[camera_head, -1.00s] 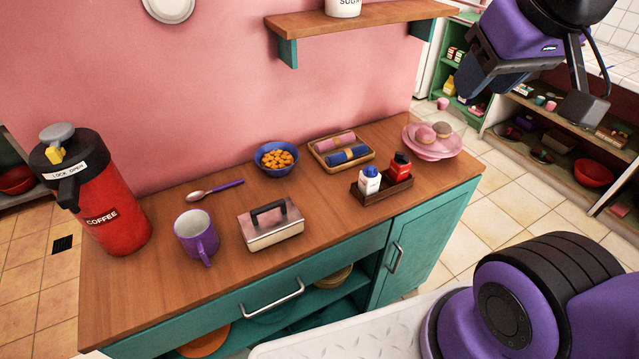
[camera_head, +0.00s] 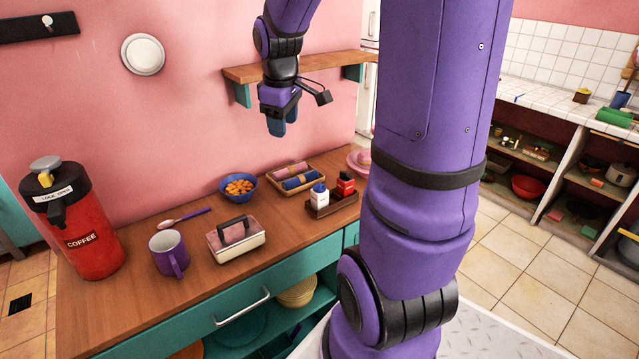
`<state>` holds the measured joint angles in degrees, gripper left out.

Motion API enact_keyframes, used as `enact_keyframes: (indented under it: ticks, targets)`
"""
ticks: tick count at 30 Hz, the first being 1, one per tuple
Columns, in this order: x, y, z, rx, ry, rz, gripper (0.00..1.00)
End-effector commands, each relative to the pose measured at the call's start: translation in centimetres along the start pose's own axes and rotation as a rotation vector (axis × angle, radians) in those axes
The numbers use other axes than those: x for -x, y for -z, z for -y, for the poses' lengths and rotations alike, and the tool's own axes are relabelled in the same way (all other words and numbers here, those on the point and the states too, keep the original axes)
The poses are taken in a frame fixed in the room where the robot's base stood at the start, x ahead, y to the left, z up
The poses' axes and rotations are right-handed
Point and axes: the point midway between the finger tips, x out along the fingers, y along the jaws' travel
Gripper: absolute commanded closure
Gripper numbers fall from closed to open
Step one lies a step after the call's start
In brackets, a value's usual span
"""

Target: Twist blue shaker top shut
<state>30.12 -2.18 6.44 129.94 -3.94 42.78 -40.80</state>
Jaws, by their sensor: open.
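The blue-topped shaker (camera_head: 318,195) has a white body and stands upright in a small dark wooden caddy (camera_head: 338,206) on the wooden counter. A red shaker (camera_head: 345,184) with a black top stands beside it on the right. My gripper (camera_head: 277,130) points down in the air above the back of the counter, up and to the left of the caddy, and touches nothing. It is open and empty. How tightly the blue top sits is too small to tell.
Rolled cloths lie in a tray (camera_head: 313,187) behind the caddy. A blue snack bowl (camera_head: 235,197), a metal butter dish (camera_head: 236,255), a purple mug (camera_head: 168,262) and a red coffee flask (camera_head: 98,245) stand to the left. A wall shelf (camera_head: 318,62) is close behind my gripper.

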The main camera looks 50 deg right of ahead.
Motion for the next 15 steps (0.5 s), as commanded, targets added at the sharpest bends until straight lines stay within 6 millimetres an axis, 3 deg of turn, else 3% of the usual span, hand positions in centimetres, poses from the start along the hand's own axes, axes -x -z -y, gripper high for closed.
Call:
enact_keyframes:
  ticks: [1,6,12,15]
  targets:
    - [-1.8,-0.2,-1.6,0.014,0.019,0.021,0.49]
    - [-7.2,-1.4,-6.3,0.091,0.073,0.057,0.49]
    - [-12.5,-3.4,-10.1,0.163,0.13,0.071,0.49]
    - [-14.2,-4.2,-11.1,0.184,0.148,0.071,0.49]
